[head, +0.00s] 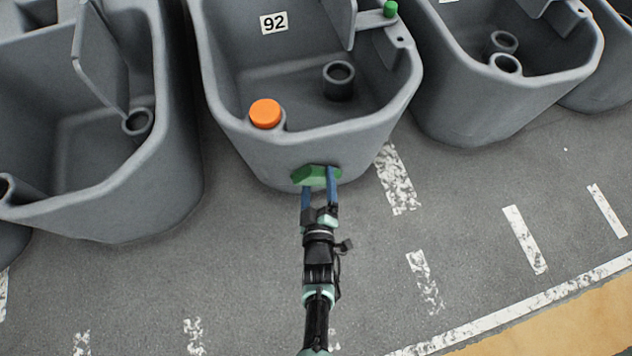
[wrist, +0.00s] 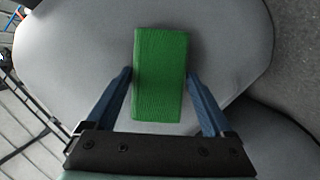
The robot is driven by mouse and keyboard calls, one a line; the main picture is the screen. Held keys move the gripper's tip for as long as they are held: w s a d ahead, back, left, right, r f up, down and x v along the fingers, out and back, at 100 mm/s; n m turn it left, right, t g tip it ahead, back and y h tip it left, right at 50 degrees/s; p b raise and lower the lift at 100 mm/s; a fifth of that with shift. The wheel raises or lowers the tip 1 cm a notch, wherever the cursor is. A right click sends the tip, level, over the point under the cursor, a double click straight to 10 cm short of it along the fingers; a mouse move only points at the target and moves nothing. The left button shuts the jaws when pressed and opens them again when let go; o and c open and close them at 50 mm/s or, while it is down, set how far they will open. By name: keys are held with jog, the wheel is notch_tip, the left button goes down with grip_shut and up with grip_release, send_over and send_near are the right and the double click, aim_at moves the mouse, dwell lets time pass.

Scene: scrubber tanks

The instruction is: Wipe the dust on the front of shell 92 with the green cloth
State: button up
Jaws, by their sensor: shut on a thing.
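Shell 92 (head: 350,140) is the grey open tank in the middle of the head view, with a white label "92" (head: 274,23) on its inner back wall. The green cloth (head: 314,176) is at the lower front of this shell. My gripper (head: 319,180) is shut on the cloth, one blue finger at each side. In the wrist view the cloth (wrist: 160,75) is a green block between the blue fingers, in front of the grey shell wall (wrist: 85,45). I cannot tell whether it touches the wall. No dust shows clearly; any behind the cloth is hidden.
Similar grey tanks stand at the left (head: 180,150) and right (head: 450,115). The grey floor (head: 240,270) in front is clear, with worn white markings.

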aim_at(355, 160)
jog(key=d+b, duration=0.1)
jog(key=b, duration=0.1)
jog(key=w+d+b, duration=0.1)
jog(key=d, duration=0.1)
jog(key=d+b, duration=0.2)
jog(key=shift+w+f+b, duration=0.2)
jog(key=shift+w+b, duration=0.15)
jog(key=shift+w+d+r+b, duration=0.2)
jog(key=shift+d+b, duration=0.3)
jog(key=shift+d, duration=0.15)
jog(key=shift+w+d+b, duration=0.25)
jog(key=shift+d+b, duration=0.15)
jog(key=shift+d, duration=0.4)
jog(key=shift+w+d+b, duration=0.2)
jog(key=shift+d+b, duration=0.2)
jog(key=shift+d, duration=0.35)
jog(key=shift+w, duration=0.1)
jog(key=shift+a, duration=0.1)
